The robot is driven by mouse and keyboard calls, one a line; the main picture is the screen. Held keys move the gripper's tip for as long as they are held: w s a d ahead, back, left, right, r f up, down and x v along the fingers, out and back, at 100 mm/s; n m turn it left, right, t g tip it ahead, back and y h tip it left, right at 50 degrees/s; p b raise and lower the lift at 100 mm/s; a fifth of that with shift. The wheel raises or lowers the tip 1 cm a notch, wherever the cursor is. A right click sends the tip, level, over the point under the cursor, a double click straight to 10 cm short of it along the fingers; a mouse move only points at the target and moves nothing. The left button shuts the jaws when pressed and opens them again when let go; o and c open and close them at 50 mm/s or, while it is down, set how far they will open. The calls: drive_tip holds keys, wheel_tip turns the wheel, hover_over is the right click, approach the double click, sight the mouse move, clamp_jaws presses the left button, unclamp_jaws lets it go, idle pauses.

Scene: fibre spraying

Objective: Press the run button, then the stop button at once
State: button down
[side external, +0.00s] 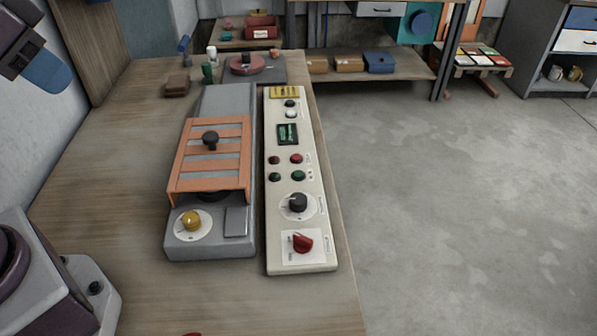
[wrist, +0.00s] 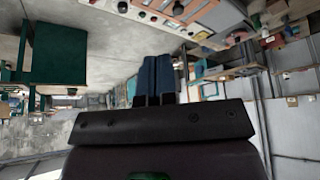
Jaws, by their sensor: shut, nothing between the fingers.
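The long white control panel (side external: 272,220) lies along the table's right edge. It carries two red buttons, left (side external: 274,160) and right (side external: 296,159), above two green buttons, left (side external: 274,177) and right (side external: 298,176). Their labels are too small to read, so I cannot tell which are run and stop. My gripper (side external: 58,80) is at the upper left of the side view, well left of the panel and touching nothing. In the wrist view my gripper's blue fingers (wrist: 158,75) are together and empty. Part of the panel shows at the top there (wrist: 135,14).
A grey unit with an orange slatted guard (side external: 180,165) and black knob stands left of the panel. The panel also has a black dial (side external: 298,202) and a red rotary switch (side external: 303,243). Small items stand at the table's far end. The table's left part is clear.

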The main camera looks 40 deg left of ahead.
idle(0.3)
drive_tip(key=n+t+h, duration=0.1)
drive_tip(key=n+t, duration=0.2)
drive_tip(key=n, duration=2.2)
hover_over(299, 175)
wheel_tip(299, 175, down, 22)
drive_tip(key=shift+r, duration=0.2)
drive_tip(key=shift+f, duration=0.15)
drive_tip(key=shift+f, duration=4.25)
